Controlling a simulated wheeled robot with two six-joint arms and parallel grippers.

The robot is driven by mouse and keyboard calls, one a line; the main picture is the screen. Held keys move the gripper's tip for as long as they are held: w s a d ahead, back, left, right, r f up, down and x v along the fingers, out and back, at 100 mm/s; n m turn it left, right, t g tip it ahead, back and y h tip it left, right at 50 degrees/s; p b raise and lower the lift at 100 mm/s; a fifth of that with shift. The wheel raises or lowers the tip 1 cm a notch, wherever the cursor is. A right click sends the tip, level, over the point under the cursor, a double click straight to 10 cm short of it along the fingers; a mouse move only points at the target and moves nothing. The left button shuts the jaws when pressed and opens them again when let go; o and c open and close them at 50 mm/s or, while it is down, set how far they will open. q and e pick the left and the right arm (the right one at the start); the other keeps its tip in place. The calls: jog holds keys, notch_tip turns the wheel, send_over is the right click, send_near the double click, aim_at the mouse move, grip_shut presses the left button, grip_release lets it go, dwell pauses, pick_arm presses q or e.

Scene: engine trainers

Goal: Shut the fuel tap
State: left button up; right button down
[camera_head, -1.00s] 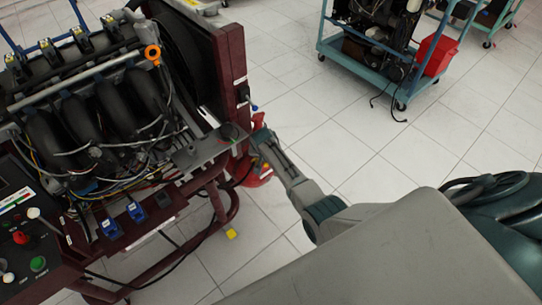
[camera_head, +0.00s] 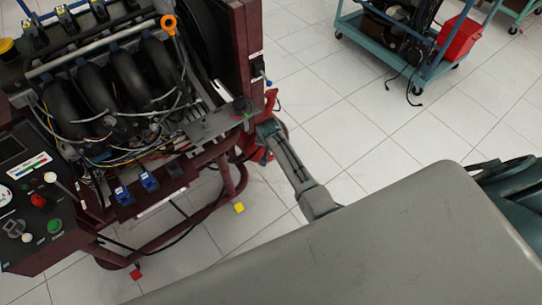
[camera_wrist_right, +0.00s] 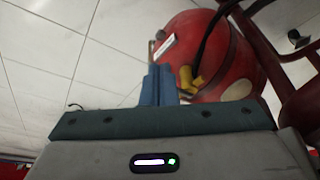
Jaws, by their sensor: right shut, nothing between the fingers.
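A yellow lever (camera_wrist_right: 190,79), which looks like the fuel tap, shows in the right wrist view on a rounded red tank (camera_wrist_right: 228,60). A dark hose runs up from beside it. My right gripper (camera_wrist_right: 158,72) has its blue fingers together and empty, just left of the lever in the picture. I cannot tell whether they touch it. In the head view, my right gripper (camera_head: 268,130) is by the right end of the engine stand, where red parts show partly hidden behind it. The tap is not clear there. My left gripper is out of view.
The engine trainer (camera_head: 110,90) on its dark red frame fills the left, with a control panel (camera_head: 38,205) in front. A teal cart (camera_head: 440,70) with a red bin (camera_head: 462,40) stands at the back right. Tiled floor between them is clear.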

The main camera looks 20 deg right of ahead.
jog(key=shift+s+a, duration=0.85)
jog(key=shift+s, duration=0.25)
jog(key=shift+s+a, duration=0.8)
jog(key=shift+s, duration=0.3)
